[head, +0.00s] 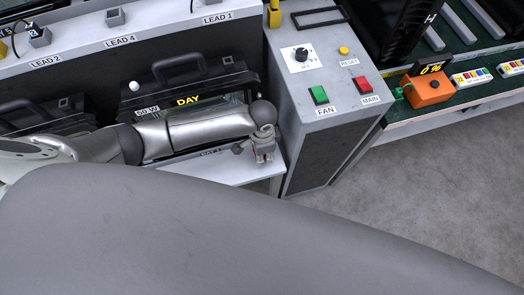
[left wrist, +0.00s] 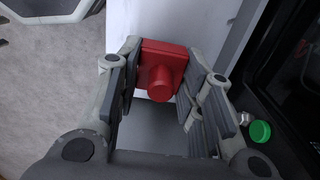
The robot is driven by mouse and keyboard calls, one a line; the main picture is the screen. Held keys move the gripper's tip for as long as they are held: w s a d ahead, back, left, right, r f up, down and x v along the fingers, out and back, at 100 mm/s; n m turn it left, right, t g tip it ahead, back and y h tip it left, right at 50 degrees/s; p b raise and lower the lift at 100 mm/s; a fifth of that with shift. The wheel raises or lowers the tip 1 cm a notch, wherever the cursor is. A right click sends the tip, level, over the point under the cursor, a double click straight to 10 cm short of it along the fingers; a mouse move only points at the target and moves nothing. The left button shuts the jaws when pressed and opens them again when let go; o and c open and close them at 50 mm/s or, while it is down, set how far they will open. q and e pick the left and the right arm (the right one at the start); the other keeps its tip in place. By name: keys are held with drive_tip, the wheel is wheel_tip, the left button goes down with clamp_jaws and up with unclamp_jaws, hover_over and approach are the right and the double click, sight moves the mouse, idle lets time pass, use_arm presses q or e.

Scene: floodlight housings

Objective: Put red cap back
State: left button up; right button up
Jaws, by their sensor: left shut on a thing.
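The red cap (left wrist: 160,72), a square red piece with a round knob, sits between the fingers of my left gripper (left wrist: 164,88) in the left wrist view. The fingers are shut on its sides. In the head view my left gripper (head: 262,153) points down above the front right end of the white bench, right of the DAY floodlight housing (head: 215,82). The cap is not clear there. In the left wrist view a round green cap (left wrist: 260,131) and a small metallic fitting show on the dark housing at right. My right gripper is not in view.
A grey control box (head: 330,65) with FAN, RESET and MAIN buttons stands just right of my left gripper. Another dark housing (head: 35,120) is at left. An orange box (head: 428,91) sits on the right bench. Open floor lies at lower right.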

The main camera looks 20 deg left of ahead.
use_arm(q)
drive_tip(key=shift+f, duration=0.2)
drive_tip(key=shift+f, duration=0.45)
drive_tip(key=o, duration=1)
drive_tip(key=shift+r, duration=0.15)
wheel_tip(320, 180, up, 13)
drive_tip(key=shift+p, duration=0.5)
